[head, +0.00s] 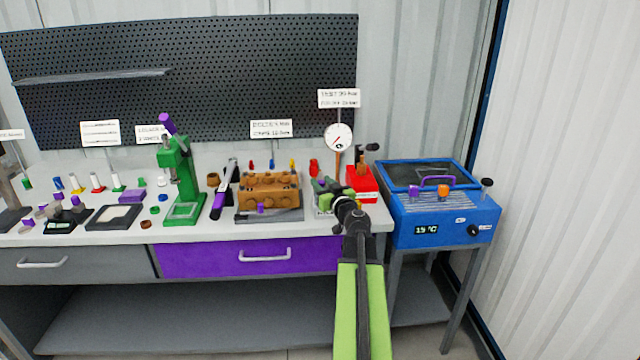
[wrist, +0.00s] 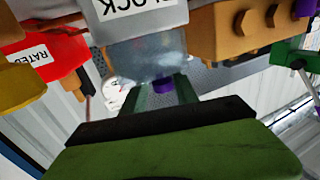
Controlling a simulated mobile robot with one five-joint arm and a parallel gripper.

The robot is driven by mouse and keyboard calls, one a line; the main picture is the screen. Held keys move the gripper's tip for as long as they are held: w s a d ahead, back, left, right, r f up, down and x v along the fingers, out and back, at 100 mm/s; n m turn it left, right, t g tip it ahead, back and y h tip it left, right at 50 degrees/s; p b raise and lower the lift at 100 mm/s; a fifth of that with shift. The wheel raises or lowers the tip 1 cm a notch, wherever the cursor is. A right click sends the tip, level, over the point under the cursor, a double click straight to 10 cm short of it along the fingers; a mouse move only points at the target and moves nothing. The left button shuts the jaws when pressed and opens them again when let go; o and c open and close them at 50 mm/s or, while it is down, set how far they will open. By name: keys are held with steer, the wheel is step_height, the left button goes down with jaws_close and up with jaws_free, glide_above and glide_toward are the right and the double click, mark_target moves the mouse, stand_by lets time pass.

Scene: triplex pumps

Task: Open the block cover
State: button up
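A clear, greyish block cover (wrist: 146,55) hangs at the top middle of the wrist view, with a white label ending in "LOCK" on it. My gripper (wrist: 162,88) points at it, its two dark green fingers apart with nothing seen held between them. The fingertips are close to the cover's near edge; I cannot tell whether they touch it. In the head view my gripper (head: 326,190) is over the right end of the bench, in front of the small greyish unit (head: 322,209), and partly hides it. Whether the cover is closed is not clear.
A red unit (head: 362,184) stands just right of my gripper, with a gauge (head: 339,137) behind. A brown pump block (head: 268,192) is to the left. A blue bath (head: 440,215) stands beyond the bench's right end.

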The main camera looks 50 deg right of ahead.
steer(key=shift+w+a, duration=0.1)
jaws_close()
stand_by(0.9)
